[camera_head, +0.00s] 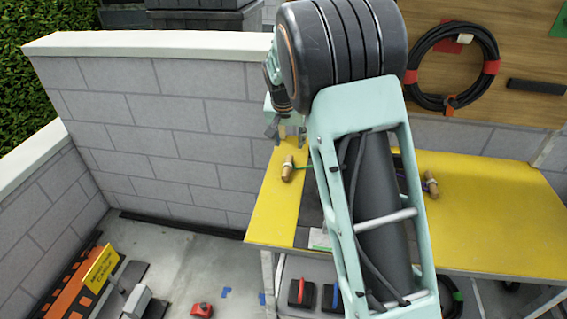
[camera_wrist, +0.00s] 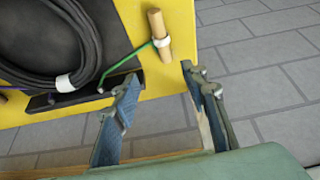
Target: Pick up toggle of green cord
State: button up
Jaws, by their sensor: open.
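The wooden toggle (camera_head: 287,168) of the green cord (camera_head: 305,168) is near the left end of the yellow table. In the wrist view the toggle (camera_wrist: 154,24) has a white band around its lower part, and the green cord (camera_wrist: 121,66) runs from there to the lower left. My gripper (camera_wrist: 158,80) is open and empty. The toggle shows beyond the fingertips, apart from them and above the gap between them in that view. In the head view my gripper (camera_head: 286,136) is partly hidden by my arm, just above the toggle in the picture.
A second wooden toggle (camera_head: 431,184) is on the yellow table (camera_head: 500,215), right of my arm. A coiled black hose (camera_wrist: 65,50) lies near the green cord. A block wall (camera_head: 175,130) stands behind and left. A wooden board (camera_head: 515,60) with another coil is at the back right.

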aim_at(288, 165)
jog(key=f, duration=0.1)
jog(key=a+f, duration=0.1)
jog(key=f, duration=0.1)
jog(key=shift+s+a, duration=0.1)
jog(key=shift+a, duration=0.05)
jog(key=x, duration=0.3)
jog(key=shift+f, duration=0.4)
jog(key=shift+p+x, duration=0.65)
jog(key=shift+x, duration=2.5)
jog(key=shift+s, duration=0.1)
jog(key=shift+c, duration=0.7)
grip_shut()
